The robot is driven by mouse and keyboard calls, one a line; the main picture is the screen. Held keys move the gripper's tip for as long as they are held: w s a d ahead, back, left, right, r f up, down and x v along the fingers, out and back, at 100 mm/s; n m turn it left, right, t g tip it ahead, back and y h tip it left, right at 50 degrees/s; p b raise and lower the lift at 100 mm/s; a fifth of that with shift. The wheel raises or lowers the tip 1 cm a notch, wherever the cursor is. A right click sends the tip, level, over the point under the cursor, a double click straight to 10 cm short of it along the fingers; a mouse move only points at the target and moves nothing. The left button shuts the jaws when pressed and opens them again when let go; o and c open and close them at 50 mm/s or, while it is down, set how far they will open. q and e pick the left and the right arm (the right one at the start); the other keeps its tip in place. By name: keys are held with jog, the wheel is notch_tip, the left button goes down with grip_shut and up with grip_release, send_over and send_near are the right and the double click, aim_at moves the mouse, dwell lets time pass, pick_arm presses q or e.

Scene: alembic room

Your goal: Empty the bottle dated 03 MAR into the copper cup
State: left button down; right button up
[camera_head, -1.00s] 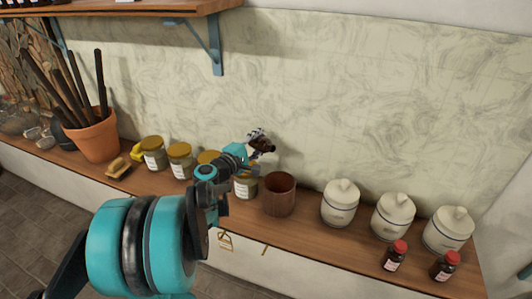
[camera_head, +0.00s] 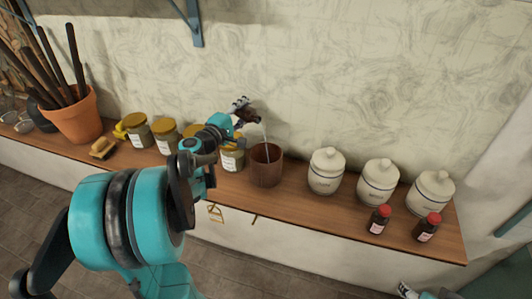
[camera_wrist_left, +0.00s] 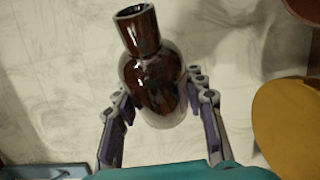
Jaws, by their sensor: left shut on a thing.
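My left gripper (camera_head: 241,108) is shut on a dark brown glass bottle (camera_head: 252,117), held tilted above the shelf with its mouth to the right. In the left wrist view the open-necked bottle (camera_wrist_left: 150,75) sits between the two fingers; no label or date shows. A thin pale stream (camera_head: 264,134) runs from its mouth down into the copper cup (camera_head: 266,167), which stands upright on the shelf. The inside of the cup is mostly hidden. Part of my right gripper (camera_head: 418,292) shows at the bottom edge; its fingers are not clear.
Two red-capped brown bottles (camera_head: 378,220) (camera_head: 427,228) stand at the front right of the wooden shelf (camera_head: 300,212). Several white lidded jars (camera_head: 326,172) stand right of the cup. Several yellow-lidded jars (camera_head: 165,137), a brush (camera_head: 103,147) and a terracotta pot (camera_head: 75,115) are to the left.

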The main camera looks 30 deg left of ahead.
pick_arm(q)
jog(key=shift+r+m, duration=0.2)
jog(key=shift+m, duration=0.1)
jog(key=shift+r, duration=0.1)
jog(key=shift+d+r+m, duration=0.1)
jog(key=shift+r+m, duration=0.25)
jog(key=shift+m, duration=0.25)
jog(key=shift+d+r+m+t, duration=0.1)
jog(key=shift+r+m+t, duration=0.35)
jog(key=shift+m, duration=0.25)
jog(key=shift+s+d+r+m, duration=0.15)
jog(key=shift+r+m, duration=0.2)
jog(key=shift+m, duration=0.25)
